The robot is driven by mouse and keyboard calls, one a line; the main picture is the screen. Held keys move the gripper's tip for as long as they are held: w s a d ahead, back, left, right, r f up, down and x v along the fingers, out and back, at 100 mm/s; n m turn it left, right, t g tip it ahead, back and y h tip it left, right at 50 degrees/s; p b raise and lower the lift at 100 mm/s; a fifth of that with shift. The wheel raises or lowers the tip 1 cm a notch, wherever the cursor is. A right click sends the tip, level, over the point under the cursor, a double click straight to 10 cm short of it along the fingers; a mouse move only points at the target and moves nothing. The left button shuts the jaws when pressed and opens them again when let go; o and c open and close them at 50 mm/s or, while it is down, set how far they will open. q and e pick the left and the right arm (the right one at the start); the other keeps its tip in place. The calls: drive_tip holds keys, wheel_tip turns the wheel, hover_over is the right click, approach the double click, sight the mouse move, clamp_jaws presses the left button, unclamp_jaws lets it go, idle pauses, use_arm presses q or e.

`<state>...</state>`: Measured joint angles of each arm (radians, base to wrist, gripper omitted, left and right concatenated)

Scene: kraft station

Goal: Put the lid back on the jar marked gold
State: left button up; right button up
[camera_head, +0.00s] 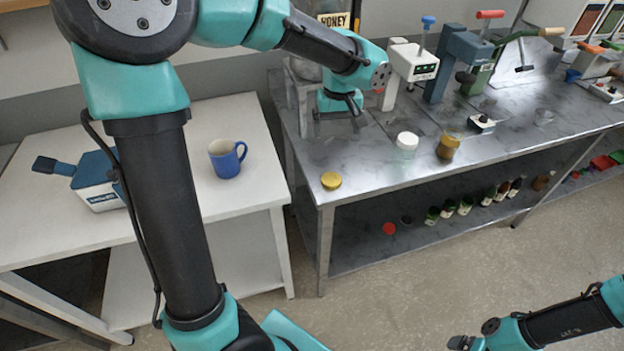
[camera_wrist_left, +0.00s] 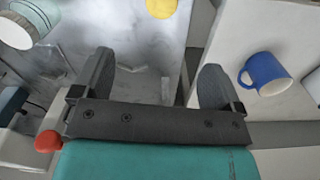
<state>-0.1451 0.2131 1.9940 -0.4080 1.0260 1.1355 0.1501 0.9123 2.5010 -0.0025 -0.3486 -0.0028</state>
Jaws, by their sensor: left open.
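A yellow lid (camera_head: 331,180) lies flat on the near left part of the metal table; it also shows at the top of the left wrist view (camera_wrist_left: 162,7). An amber jar (camera_head: 447,147) stands farther right on the table; I cannot read any marking on it. A pale jar with a white lid (camera_head: 406,143) stands to its left and partly shows in the left wrist view (camera_wrist_left: 27,22). My left gripper (camera_head: 345,112) is open and empty, above the table and behind the yellow lid. My right gripper (camera_head: 464,343) is low at the bottom right, away from the table; its jaws are unclear.
A blue mug (camera_head: 227,158) stands on the white table (camera_head: 245,120) to the left. Several presses line the back of the metal table (camera_head: 375,170). Bottles (camera_head: 466,205) and a red disc (camera_head: 389,228) are on the lower shelf. The tabletop around the yellow lid is clear.

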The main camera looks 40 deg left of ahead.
idle(0.3)
use_arm(q)
hover_over(331, 178)
drive_tip(key=f, duration=1.2)
drive_tip(key=shift+d+f, duration=0.15)
drive_tip(key=shift+d, duration=0.15)
drive_tip(key=shift+a+f, duration=0.2)
drive_tip(key=shift+f, duration=1.1)
drive_tip(key=shift+a+f, duration=0.15)
drive_tip(key=shift+f, duration=1.1)
drive_tip(key=c, duration=1)
drive_tip(key=shift+r, duration=0.1)
